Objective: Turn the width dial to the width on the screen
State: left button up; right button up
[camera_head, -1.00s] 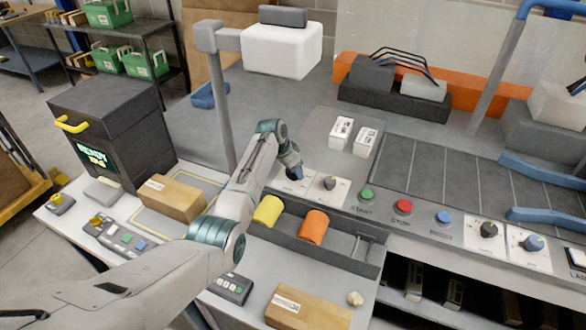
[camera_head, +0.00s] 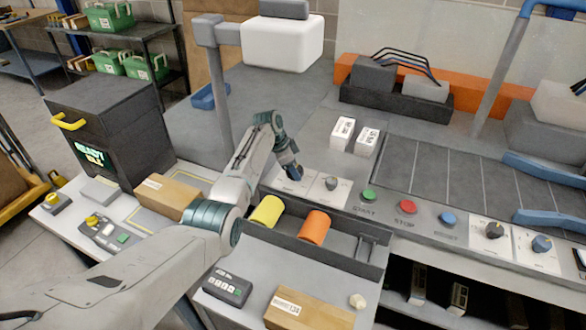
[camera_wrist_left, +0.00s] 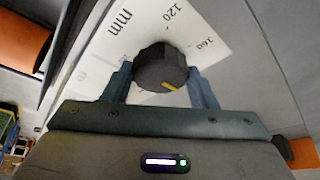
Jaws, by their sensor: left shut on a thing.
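My left gripper (camera_head: 292,173) reaches down over a white dial plate (camera_head: 306,184) on the front panel. In the left wrist view its two fingers (camera_wrist_left: 161,84) stand on either side of a round black dial (camera_wrist_left: 158,64) and are shut on it. The dial's yellow pointer mark faces the lower right of that picture. The white plate (camera_wrist_left: 215,25) around it reads "mm", "120" and "160"; other marks are hidden or cut off. A screen (camera_head: 93,155) on the dark cabinet shows green text, apparently "READY" above a number too blurred to read surely. My right gripper is not in view.
Green (camera_head: 369,195), red (camera_head: 407,207) and blue (camera_head: 448,219) buttons follow along the panel. Yellow (camera_head: 267,211) and orange (camera_head: 314,227) rolls lie in the trough in front.

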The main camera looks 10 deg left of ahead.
pick_arm(q)
jog(key=o, duration=0.9)
jog(key=shift+o, duration=0.2)
jog(key=b+v, duration=0.1)
jog(key=v, duration=0.6)
jog(key=shift+r+b, duration=0.25)
jog(key=shift+b, duration=0.05)
jog(key=shift+a, duration=0.1)
